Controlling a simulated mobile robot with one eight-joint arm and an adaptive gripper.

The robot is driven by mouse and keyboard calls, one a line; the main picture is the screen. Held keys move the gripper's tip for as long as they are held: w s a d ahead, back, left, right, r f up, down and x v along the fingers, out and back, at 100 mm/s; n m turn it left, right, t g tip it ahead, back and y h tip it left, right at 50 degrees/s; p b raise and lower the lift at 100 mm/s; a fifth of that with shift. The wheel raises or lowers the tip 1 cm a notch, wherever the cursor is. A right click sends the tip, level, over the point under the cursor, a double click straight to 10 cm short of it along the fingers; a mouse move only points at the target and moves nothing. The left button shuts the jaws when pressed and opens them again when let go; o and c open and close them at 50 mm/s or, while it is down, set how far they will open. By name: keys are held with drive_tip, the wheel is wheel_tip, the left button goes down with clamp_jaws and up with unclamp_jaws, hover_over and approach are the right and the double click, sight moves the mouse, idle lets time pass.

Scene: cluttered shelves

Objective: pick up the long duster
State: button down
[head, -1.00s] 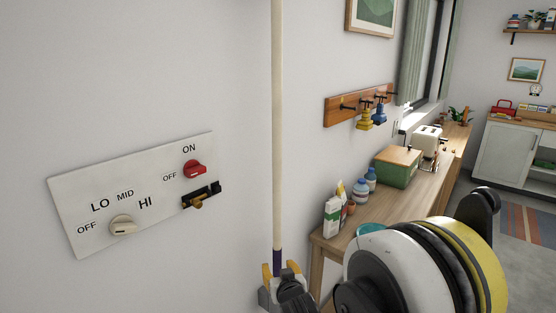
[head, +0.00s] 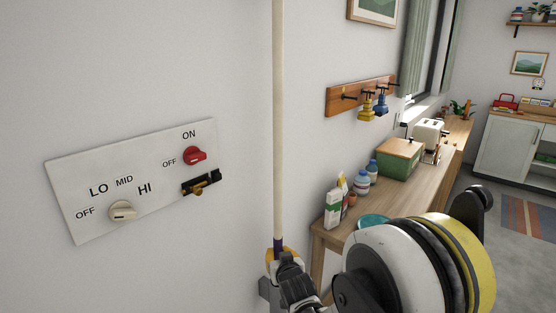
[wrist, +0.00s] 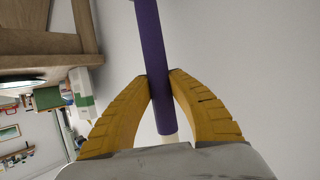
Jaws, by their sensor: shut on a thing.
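The long duster shows in the head view as a long pale pole (head: 278,120) standing nearly upright in front of the wall. Its upper end is out of the picture. A purple grip section (head: 278,246) is near its lower visible part. My gripper (head: 280,258) is at that purple section, low in the head view. In the wrist view the two yellow fingers (wrist: 160,76) are closed on either side of the purple grip (wrist: 150,40), touching it. A pale part of the pole shows just past the purple. The duster's head is not in view.
A wall panel (head: 150,150) with knobs and a latch is at left. A wooden table (head: 345,240) with a carton, bottles, a green box (head: 400,158) and a toaster (head: 430,132) runs along the wall at right. A hook rack (head: 360,95) hangs above it.

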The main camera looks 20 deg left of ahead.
sight(279, 155)
drive_tip(key=shift+r, duration=0.1)
wheel_tip(279, 155, up, 18)
drive_tip(key=p, duration=0.7)
drive_tip(key=c, duration=1.9)
unclamp_jaws()
clamp_jaws()
wheel_tip(279, 155, up, 15)
drive_tip(key=p, duration=1)
